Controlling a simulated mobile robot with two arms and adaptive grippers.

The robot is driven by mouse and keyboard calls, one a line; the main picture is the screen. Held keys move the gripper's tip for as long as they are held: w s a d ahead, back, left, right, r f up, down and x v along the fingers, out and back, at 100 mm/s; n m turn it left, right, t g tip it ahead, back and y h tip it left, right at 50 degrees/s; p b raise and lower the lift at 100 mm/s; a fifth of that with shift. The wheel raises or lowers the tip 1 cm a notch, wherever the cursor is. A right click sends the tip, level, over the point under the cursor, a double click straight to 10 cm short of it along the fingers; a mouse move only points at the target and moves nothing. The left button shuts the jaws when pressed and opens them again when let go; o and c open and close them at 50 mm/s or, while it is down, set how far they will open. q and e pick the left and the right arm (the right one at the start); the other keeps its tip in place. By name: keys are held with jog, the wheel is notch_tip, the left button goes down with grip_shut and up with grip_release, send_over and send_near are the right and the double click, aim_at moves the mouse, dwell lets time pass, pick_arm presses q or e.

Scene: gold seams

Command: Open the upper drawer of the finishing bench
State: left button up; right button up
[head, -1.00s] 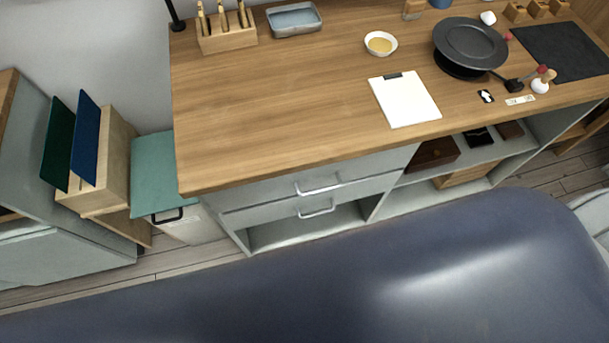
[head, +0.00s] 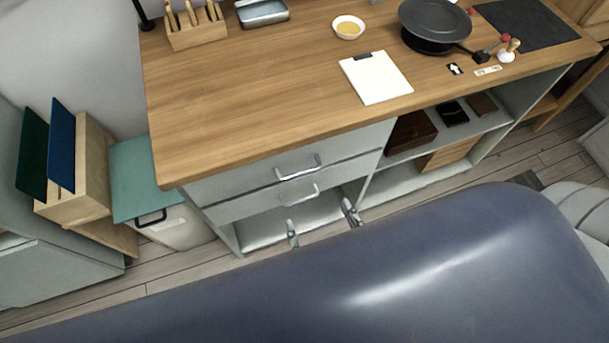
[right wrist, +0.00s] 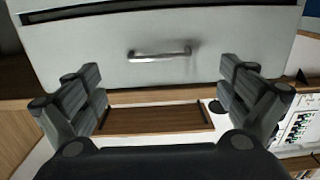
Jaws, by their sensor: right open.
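The finishing bench (head: 230,110) has two pale grey drawers under its wooden top, and both look shut. The upper drawer (head: 240,179) has a silver bar handle (head: 299,174). The lower drawer (head: 240,204) has a similar handle (head: 300,196). My right gripper (head: 321,223) is open and empty; its fingertips show below the lower handle, over the dark blue foreground. In the right wrist view, a drawer handle (right wrist: 160,54) stands ahead of the spread fingers (right wrist: 162,88), apart from them; I cannot tell which drawer it is. My left gripper is not in view.
On the bench top are a clipboard (head: 376,82), a yellow-filled bowl (head: 348,28), a dark round turntable (head: 433,24) and a tool block (head: 196,32). A teal-lidded bin (head: 145,180) stands left of the bench. Open shelves (head: 420,182) lie right of the drawers.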

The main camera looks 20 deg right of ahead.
aim_at(302, 172)
jog(key=w, duration=0.7)
jog(key=w+r+p, duration=0.1)
jog(key=w, duration=0.3)
